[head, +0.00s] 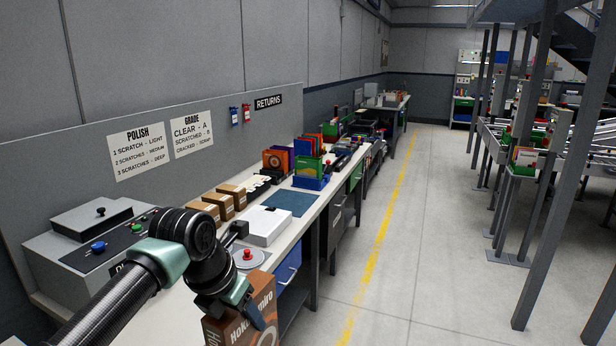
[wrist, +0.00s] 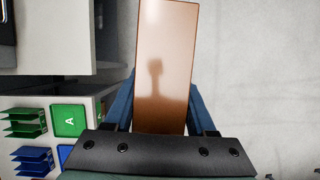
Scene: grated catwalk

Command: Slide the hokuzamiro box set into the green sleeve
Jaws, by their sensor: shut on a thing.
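The hokuzamiro box set (head: 237,326) is an orange-brown box with lettering, held low at the bottom of the head view, beyond the bench's front edge. My gripper (head: 255,312) is shut on it. In the wrist view, the box (wrist: 167,60) sticks straight out between the blue fingers of my gripper (wrist: 163,112), showing a plain glossy narrow face. A green upright holder (head: 308,168) in a blue base stands on the bench farther along, apart from my gripper; it looks like the green sleeve, but its opening is unclear.
A white box (head: 265,226), a round plate with a red knob (head: 248,256), a blue mat (head: 290,202) and brown cartons (head: 218,205) occupy the bench. A grey machine (head: 95,240) stands at left. The floor (head: 400,250) right of the bench is clear; metal posts stand farther right.

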